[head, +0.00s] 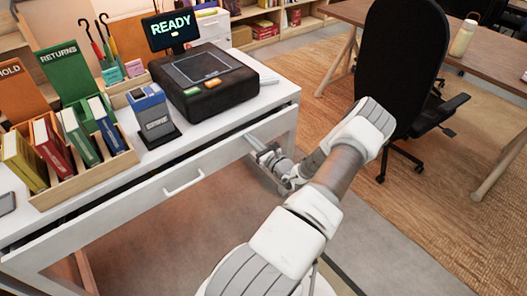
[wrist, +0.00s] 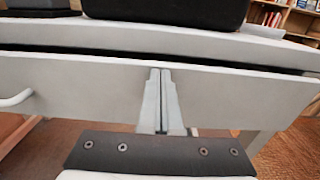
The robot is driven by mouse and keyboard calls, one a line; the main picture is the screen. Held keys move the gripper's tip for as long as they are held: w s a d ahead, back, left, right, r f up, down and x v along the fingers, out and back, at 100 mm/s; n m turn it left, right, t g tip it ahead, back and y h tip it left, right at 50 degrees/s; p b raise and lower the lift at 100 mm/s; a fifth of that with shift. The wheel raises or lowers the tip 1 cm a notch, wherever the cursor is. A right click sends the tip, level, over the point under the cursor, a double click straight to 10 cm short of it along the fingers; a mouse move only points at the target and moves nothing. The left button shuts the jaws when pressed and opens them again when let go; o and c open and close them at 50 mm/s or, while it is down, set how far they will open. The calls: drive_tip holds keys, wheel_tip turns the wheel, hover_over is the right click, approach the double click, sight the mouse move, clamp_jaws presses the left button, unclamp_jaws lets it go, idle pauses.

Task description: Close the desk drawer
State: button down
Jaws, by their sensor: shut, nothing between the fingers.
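The desk drawer has a long white front (head: 135,207) with a bar handle (head: 184,184). It stands out a little from the white desk, with a dark gap between its top edge and the desktop. In the wrist view the drawer front (wrist: 85,88) spans the picture, with the handle (wrist: 15,100) at the left edge. My gripper (head: 258,146) is at the right part of the front, well right of the handle. Its fingers (wrist: 160,72) are shut and empty, with tips over the front's upper edge area; I cannot tell whether they touch.
On the desktop (head: 215,133) stand a black machine (head: 205,80), a card reader (head: 152,115) and a wooden book tray (head: 90,180). A black office chair (head: 395,70) and a brown table (head: 485,45) stand right. Floor in front of the drawer is clear apart from my arm.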

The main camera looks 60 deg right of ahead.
sight(243, 132)
drive_tip(key=x, duration=0.4)
drive_tip(key=shift+w, duration=0.15)
drive_tip(key=shift+w+d+r, duration=0.1)
drive_tip(key=shift+w+d, duration=0.1)
drive_tip(key=shift+w+r, duration=0.1)
